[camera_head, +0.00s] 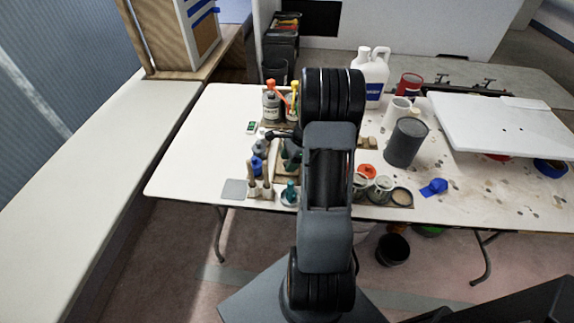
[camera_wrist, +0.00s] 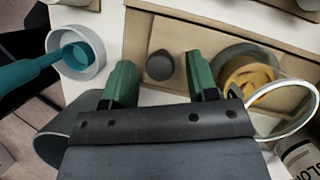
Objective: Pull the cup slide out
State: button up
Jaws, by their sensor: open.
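In the wrist view, a tan wooden piece (camera_wrist: 222,38), which looks like the cup slide, carries a dark grey round knob (camera_wrist: 160,66). My gripper (camera_wrist: 161,78) is open, with one green fingertip on each side of the knob. Gaps show between the knob and both fingertips, so it is not gripped. A round holder with a yellow-orange piece (camera_wrist: 246,76) sits by the right finger, partly hidden by it. In the head view, my arm hides most of the slide and gripper.
In the wrist view, a pale cup (camera_wrist: 84,62) with a teal handled tool stands left of the gripper. In the head view, the white table (camera_head: 222,120) holds bottles, a dark grey can (camera_head: 406,143), a white jug (camera_head: 371,75) and a blue piece (camera_head: 434,187).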

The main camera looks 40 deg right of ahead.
jog(key=shift+x, duration=1)
grip_shut()
